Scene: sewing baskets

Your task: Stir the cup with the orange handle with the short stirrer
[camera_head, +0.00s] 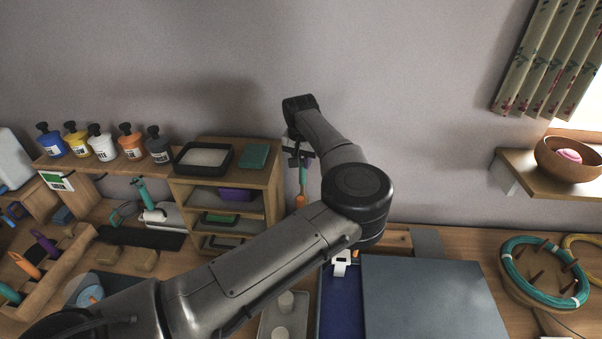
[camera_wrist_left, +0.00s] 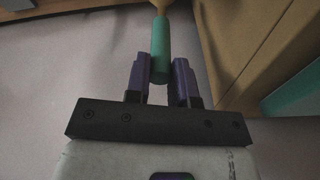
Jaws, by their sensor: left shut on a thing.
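My left gripper (camera_head: 301,160) hangs in front of the back wall, just right of the wooden shelf unit. It is shut on a stirrer (camera_head: 302,183) with a teal handle and an orange-tan lower part. In the left wrist view the purple fingers (camera_wrist_left: 160,80) close on both sides of the teal handle (camera_wrist_left: 160,48), and the tan part runs out past the top edge. I cannot make out a cup with an orange handle; my left arm covers part of the table. My right gripper is not in view.
The shelf unit (camera_head: 274,188) stands close to the stirrer's left. Several bottles (camera_head: 131,141) line a shelf further left, above a rack of coloured handles (camera_head: 32,270). A grey board (camera_head: 440,300) lies right of my arm. A hoop of teal cord (camera_head: 515,277) is at the right.

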